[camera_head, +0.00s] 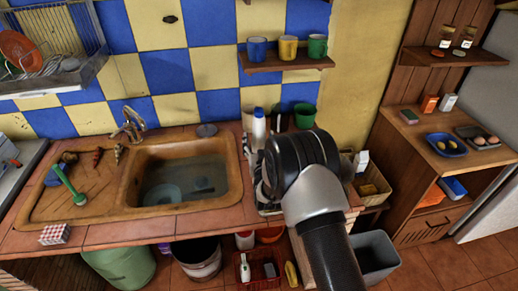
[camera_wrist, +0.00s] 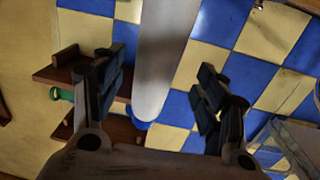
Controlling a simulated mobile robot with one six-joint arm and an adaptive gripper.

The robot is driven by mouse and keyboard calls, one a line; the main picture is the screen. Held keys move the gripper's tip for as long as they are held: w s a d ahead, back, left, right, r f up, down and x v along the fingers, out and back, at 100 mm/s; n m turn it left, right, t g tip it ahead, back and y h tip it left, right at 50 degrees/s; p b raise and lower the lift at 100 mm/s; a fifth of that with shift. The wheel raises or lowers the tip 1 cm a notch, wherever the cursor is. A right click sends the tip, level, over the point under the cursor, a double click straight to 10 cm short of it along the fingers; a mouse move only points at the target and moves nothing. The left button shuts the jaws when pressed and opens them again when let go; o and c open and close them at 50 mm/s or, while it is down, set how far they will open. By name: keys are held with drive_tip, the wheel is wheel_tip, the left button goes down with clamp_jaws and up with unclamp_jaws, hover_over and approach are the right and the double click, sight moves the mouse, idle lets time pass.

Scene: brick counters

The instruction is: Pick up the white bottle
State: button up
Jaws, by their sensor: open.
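The white bottle (camera_head: 258,131) stands upright on the counter just right of the sink, with a blue cap. In the head view my dark wrist and arm are right of it and nearer the camera, and my gripper's fingers are hidden. In the wrist view my gripper (camera_wrist: 163,72) is open, one finger on each side. A long white shape, apparently the bottle (camera_wrist: 165,50), runs from the top edge into the space between the fingers. A blue patch shows at its lower end. I cannot tell whether any finger touches it.
The sink (camera_head: 185,180) lies left of the bottle. A wall shelf (camera_head: 285,63) with several mugs is above and behind it. A green cup (camera_head: 305,114) stands to its right, partly behind my arm. A red crate (camera_head: 260,274) is on the floor below.

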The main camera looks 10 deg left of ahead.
drive_tip(key=x, duration=0.2)
drive_tip(key=b+x, duration=0.1)
drive_tip(key=x, duration=0.1)
drive_tip(key=shift+d+f, duration=0.15)
drive_tip(key=shift+d, duration=0.1)
drive_tip(key=shift+w+a, duration=0.1)
drive_tip(key=shift+w, duration=0.3)
drive_tip(key=c, duration=1.1)
drive_tip(key=shift+r, duration=0.25)
drive_tip(key=shift+c, duration=0.4)
